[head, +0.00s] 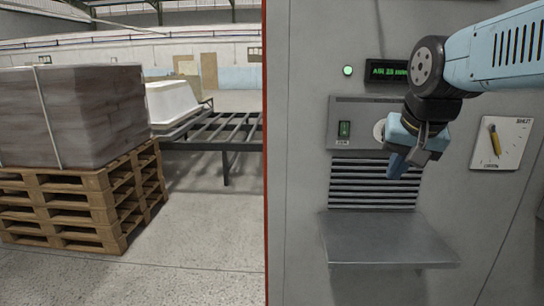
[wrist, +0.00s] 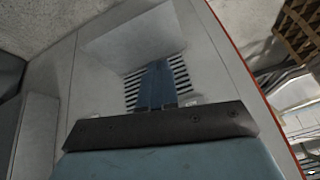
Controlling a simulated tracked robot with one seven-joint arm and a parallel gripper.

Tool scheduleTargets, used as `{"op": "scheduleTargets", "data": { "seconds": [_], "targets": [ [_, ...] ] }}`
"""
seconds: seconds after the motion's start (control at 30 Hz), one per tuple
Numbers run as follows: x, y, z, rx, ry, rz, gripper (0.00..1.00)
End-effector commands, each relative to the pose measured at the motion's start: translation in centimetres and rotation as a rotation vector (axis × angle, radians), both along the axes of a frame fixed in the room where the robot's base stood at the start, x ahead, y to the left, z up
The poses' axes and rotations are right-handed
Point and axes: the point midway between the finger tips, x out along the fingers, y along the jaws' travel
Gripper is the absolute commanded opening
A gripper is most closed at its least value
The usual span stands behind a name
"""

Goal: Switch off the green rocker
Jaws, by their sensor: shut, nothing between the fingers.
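The green rocker (head: 344,129) sits at the left of a small grey panel on the cabinet front in the head view. It is lit or coloured green; I cannot tell its tilt. A label under it is too small to read surely. My gripper (head: 396,170) hangs to the right of the rocker and lower, in front of the vent slats, apart from the rocker. Its blue fingers are shut and empty. In the wrist view the closed fingers (wrist: 157,75) point at the slats, and I do not make out the rocker there.
A round white fitting (head: 379,130) is partly hidden by my arm. A green lamp (head: 348,71) and a green-lettered display (head: 386,71) are above. A metal shelf (head: 387,240) juts out below the vent slats (head: 370,186). A yellow lever (head: 494,140) is at right.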

Motion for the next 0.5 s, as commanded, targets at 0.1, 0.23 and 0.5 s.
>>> {"op": "scheduleTargets", "data": {
  "seconds": [0.1, 0.23, 0.5],
  "targets": [
    [-3.3, 0.1, -2.3, -0.053, -0.009, 0.108, 0.0],
    [-5.5, 0.2, -4.2, -0.097, -0.015, 0.197, 0.0],
    [-5.0, 0.2, -5.3, -0.123, -0.052, 0.252, 0.19]
  ]
}}
